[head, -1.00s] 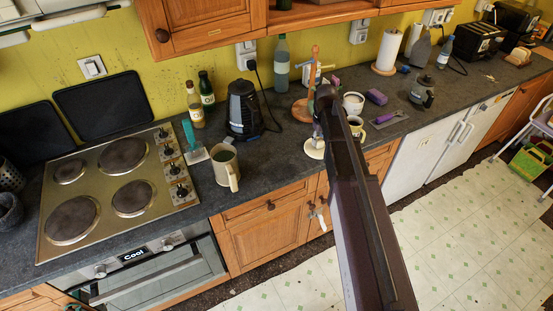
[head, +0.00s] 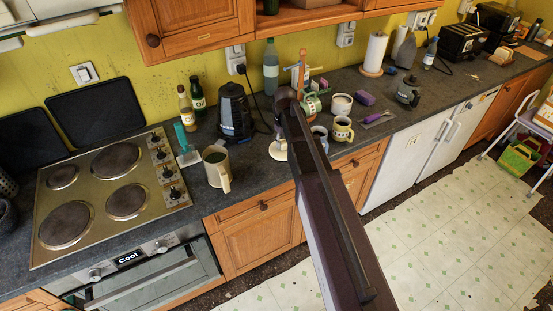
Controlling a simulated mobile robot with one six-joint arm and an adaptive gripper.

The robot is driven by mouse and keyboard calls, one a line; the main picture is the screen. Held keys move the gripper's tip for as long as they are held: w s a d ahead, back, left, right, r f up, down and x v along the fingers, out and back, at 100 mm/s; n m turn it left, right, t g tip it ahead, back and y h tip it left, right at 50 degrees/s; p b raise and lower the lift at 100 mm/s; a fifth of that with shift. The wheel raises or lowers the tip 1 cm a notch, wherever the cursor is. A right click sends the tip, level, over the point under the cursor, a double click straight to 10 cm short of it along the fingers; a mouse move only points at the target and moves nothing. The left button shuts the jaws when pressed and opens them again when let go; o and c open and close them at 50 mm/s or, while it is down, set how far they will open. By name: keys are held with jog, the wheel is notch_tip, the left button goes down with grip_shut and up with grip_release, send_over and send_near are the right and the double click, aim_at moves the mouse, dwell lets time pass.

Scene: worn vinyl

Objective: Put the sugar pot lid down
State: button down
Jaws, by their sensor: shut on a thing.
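My gripper (head: 279,133) is mostly hidden behind the end of my dark arm, over the worktop to the right of the kettle. It is shut on a pale cream disc, which I take to be the sugar pot lid (head: 278,152). The lid shows just below the fingers, near the front part of the worktop (head: 252,165). I cannot tell whether it touches the surface. A white open pot (head: 341,105), perhaps the sugar pot, stands further back to the right.
A large mug (head: 216,168) and a teal-handled tool (head: 186,149) stand left of the lid, with the kettle (head: 236,112) behind. A mug tree (head: 302,75), a grey-blue cup (head: 320,131) and a yellow patterned mug (head: 342,130) are to the right. Bare worktop lies between mug and lid.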

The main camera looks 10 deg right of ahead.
jog(key=shift+s+d, duration=0.1)
jog(key=shift+d, duration=0.05)
jog(key=s+d+f+b, duration=0.5)
jog(key=d+f+b, duration=0.1)
jog(key=f+b, duration=0.1)
jog(key=shift+s+f, duration=0.15)
jog(key=shift+s, duration=0.15)
jog(key=shift+w, duration=0.1)
jog(key=w+a, duration=0.2)
jog(key=w, duration=0.2)
jog(key=w+a+f+b, duration=0.1)
jog(key=w, duration=0.4)
jog(key=w+a, duration=0.2)
jog(key=w, duration=0.2)
jog(key=shift+w+a+f+b, duration=0.2)
jog(key=shift+a+b, duration=0.1)
jog(key=shift+w+a, duration=0.2)
jog(key=shift+w, duration=0.4)
jog(key=shift+f+b, duration=1.8)
jog(key=shift+b, duration=0.05)
